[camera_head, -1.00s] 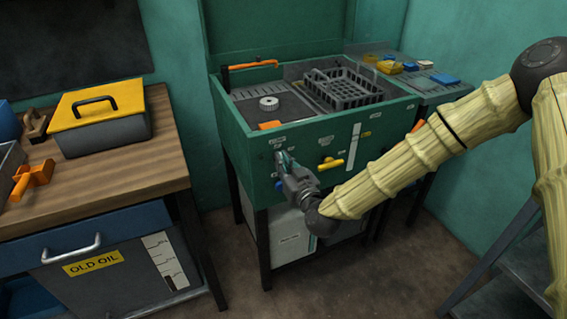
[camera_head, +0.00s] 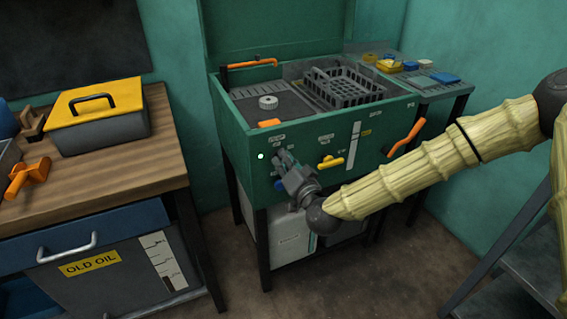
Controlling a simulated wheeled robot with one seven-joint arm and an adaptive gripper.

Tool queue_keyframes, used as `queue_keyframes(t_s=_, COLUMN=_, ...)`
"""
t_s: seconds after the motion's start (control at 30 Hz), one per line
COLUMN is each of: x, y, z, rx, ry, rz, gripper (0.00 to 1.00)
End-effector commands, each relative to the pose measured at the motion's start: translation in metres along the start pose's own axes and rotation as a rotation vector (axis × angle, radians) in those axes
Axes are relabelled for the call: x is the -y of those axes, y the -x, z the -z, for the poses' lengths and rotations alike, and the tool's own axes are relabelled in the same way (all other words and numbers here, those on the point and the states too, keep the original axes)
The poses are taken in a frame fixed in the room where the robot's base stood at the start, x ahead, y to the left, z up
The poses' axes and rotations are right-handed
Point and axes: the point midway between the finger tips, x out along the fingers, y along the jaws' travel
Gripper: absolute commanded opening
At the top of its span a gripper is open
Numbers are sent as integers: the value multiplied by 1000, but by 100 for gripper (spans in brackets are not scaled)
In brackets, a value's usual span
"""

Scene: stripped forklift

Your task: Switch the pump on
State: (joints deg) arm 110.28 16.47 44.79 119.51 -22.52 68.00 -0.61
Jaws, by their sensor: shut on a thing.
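The green parts washer (camera_head: 240,140) stands in the middle, with a row of controls on its front panel. My gripper (camera_head: 279,155) is at the left part of this panel, shut on a small control under a white label. The gripper hides the control, so I cannot see its shape or position; it is where the pump switch appears to be. A small whitish-green lamp (camera_head: 261,156) glows just left of my fingertips. A blue knob (camera_head: 278,185) is below the gripper. A yellow handle (camera_head: 330,162) is to the right.
An orange lever (camera_head: 405,138) sticks out at the panel's right. A grey basket (camera_head: 343,86) is in the washer, and an orange-tipped spout (camera_head: 250,64) is at its back left. The wooden bench (camera_head: 110,172) with a yellow-lidded box (camera_head: 98,105) stands left. A grey step (camera_head: 510,265) is at lower right.

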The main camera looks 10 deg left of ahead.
Motion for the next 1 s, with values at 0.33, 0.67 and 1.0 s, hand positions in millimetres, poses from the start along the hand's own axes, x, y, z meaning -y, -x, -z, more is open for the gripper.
queue_keyframes(t_s=0.33, x=-3, y=0, z=0, rx=-2, ry=-292, rz=-2, gripper=0)
queue_keyframes(t_s=0.67, x=-4, y=0, z=0, rx=-2, ry=-457, rz=-2, gripper=0)
queue_keyframes(t_s=1.0, x=-4, y=0, z=0, rx=-2, ry=-505, rz=-2, gripper=0)
